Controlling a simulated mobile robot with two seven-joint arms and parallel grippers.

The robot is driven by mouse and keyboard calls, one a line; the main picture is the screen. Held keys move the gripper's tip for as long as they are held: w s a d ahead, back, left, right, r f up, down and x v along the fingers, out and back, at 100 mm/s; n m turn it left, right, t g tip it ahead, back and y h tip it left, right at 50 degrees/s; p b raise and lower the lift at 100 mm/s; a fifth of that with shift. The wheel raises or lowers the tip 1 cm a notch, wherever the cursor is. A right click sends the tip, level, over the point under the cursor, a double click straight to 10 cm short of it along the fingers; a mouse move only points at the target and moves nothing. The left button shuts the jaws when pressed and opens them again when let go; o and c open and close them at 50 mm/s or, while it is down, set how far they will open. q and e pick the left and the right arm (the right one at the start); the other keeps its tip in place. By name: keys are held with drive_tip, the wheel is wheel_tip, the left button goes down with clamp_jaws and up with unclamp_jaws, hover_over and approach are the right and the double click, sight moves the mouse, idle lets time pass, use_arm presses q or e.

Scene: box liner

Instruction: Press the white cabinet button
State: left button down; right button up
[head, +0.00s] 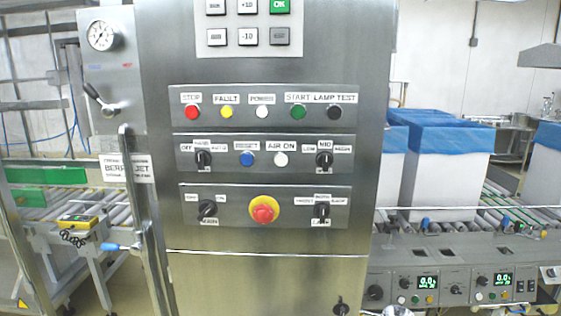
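The steel control cabinet (270,75) fills the middle of the head view. A round white button (262,112) sits in the top row, under a label that seems to read POWER. A second white button (281,159) sits in the middle row under the AIR ON label, right of a blue button (247,158). Neither white button is covered. I cannot tell from the view which one the task means. Neither of my grippers is in view.
The top row also holds red (192,112), yellow (226,111), green (298,111) and black (335,112) buttons. A red emergency stop (264,210) protrudes below. Black rotary knobs flank the lower rows. A door handle (147,230) stands left; blue-lined boxes (437,165) stand right.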

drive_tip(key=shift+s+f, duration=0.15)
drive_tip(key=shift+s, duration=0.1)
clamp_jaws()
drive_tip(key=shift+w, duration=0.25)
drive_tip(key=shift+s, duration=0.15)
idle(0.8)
